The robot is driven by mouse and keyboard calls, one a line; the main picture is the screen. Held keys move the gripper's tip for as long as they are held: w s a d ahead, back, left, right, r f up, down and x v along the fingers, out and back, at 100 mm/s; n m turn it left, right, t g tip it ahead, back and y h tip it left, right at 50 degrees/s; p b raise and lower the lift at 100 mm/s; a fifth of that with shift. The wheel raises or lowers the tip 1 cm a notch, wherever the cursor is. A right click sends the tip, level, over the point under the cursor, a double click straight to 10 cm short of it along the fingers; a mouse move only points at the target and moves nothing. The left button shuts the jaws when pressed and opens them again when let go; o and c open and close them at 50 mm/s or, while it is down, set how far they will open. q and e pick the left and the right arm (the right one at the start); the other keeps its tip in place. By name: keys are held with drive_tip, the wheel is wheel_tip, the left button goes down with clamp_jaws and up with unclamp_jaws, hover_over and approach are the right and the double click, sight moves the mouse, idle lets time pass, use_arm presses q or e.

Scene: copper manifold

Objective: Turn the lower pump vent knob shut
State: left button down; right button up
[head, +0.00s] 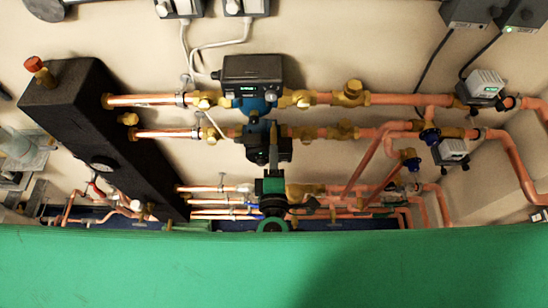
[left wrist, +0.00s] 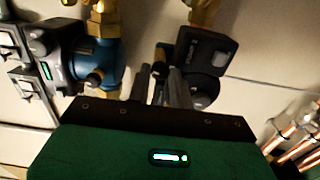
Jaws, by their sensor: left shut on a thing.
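The lower pump (head: 253,146) has a dark head and blue body, and sits on the second copper pipe run, below the upper pump (head: 252,70). My left gripper (head: 273,135) reaches up to the lower pump from below, its fingers at the front of the pump body. In the left wrist view its two grey fingers (left wrist: 158,78) point at the lower pump (left wrist: 207,52), close together with a small gap. They are shut on the vent knob, which is mostly hidden between them. The upper pump (left wrist: 100,55) shows on the left there. My right gripper is not in view.
Copper pipes (head: 330,99) with brass fittings run left and right of the pumps. A black insulated block (head: 85,135) stands at the left. Valve actuators (head: 484,85) are at the right. A wide green surface (head: 150,265) fills the bottom of the head view.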

use_arm(q)
drive_tip(key=shift+f+n+b, duration=0.1)
drive_tip(key=shift+n+b, duration=0.25)
drive_tip(key=shift+n, duration=0.85)
drive_tip(key=c, duration=1.3)
unclamp_jaws()
drive_tip(key=shift+o, duration=0.2)
drive_tip(key=s+b, duration=0.5)
drive_tip(key=s, duration=0.8)
drive_tip(key=shift+s, duration=0.4)
